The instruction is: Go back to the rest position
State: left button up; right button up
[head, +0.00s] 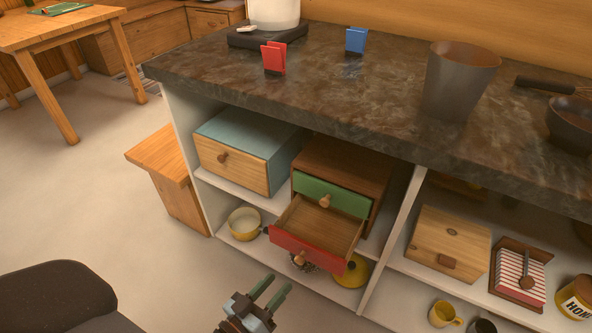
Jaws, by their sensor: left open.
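My left gripper (277,286) is at the bottom middle of the head view, its two green fingers apart with nothing between them. It is in front of and below the open red-fronted drawer (305,248), and appears apart from it. That drawer is pulled out of a brown wooden cabinet (345,165) and looks empty inside. The green-fronted drawer (331,196) above it is shut. My right gripper is not in view.
A dark stone counter (360,90) overhangs the shelves. A teal box (240,140) with a wooden drawer front stands left of the cabinet. A yellow pot (244,223) and a yellow lid (352,272) are on the lower shelf. A wooden stool (170,170) stands left. Floor is clear around the gripper.

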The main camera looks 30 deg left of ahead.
pick_arm(q)
jog(key=shift+s, duration=0.1)
